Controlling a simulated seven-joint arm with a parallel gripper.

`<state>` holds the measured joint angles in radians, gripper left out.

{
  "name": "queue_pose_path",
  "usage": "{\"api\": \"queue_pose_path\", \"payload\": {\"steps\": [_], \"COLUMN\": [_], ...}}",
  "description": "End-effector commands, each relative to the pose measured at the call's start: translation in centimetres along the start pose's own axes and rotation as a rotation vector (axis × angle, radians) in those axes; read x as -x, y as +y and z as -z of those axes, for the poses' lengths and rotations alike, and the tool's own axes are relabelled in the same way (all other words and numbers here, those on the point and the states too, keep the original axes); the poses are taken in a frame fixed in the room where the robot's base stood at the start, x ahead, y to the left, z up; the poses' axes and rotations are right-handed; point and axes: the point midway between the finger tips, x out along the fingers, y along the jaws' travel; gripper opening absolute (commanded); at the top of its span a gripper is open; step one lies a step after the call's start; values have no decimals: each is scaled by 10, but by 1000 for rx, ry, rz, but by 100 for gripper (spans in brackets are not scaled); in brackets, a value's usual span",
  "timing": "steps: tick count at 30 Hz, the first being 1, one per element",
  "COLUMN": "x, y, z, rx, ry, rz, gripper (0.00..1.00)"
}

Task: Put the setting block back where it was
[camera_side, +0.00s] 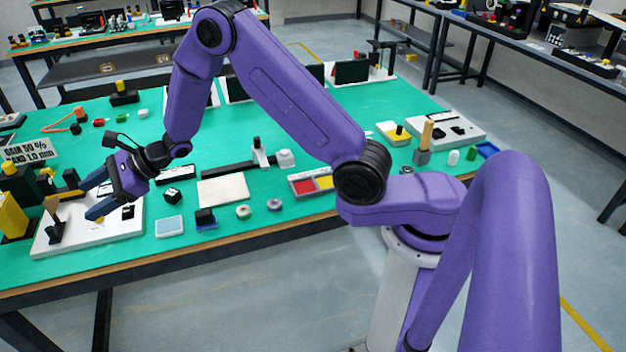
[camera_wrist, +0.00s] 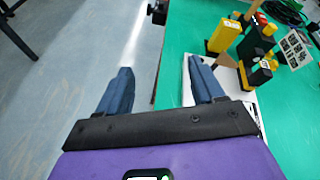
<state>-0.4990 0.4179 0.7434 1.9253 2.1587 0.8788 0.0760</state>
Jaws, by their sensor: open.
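My gripper (camera_side: 87,201) is open over the white board (camera_side: 115,228) at the left front of the green table. In the wrist view my gripper (camera_wrist: 163,84) has its blue fingers wide apart, with nothing held; floor and table edge show between them. A tan wedge-shaped piece on a black stem (camera_side: 55,232) stands at the board's left, beyond the fingertips; the tan piece (camera_wrist: 227,61) also shows beyond the right finger in the wrist view. I cannot tell which item is the setting block. A black block with white marks (camera_side: 172,196) lies right of the board.
A yellow block (camera_side: 11,217) and black-and-yellow fixtures (camera_side: 68,180) stand close by the fingers at the left. A sign (camera_side: 30,151) stands behind. A pale blue pad (camera_side: 169,226) and a white plate (camera_side: 223,190) lie to the right. The table's front edge is near.

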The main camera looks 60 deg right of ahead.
Motion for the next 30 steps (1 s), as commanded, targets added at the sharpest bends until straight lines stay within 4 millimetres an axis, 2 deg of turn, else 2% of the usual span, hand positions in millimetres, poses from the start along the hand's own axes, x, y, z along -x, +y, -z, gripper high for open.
{"api": "queue_pose_path", "payload": {"steps": [1,6,13,17,21,24,30], "x": [2,16,59,94,136,168,235], "y": [14,66,134,169,200,219,243], "z": [-14,-49,-76,-80,-77,-71,-52], "rx": [64,281,585,764,959,1104,1402], "ry": [-17,-70,-145,-188,-234,-268,-334], "rz": [-65,-288,-572,-725,-880,-985,-1178], "gripper": [68,68,68,68,68,68,68]}}
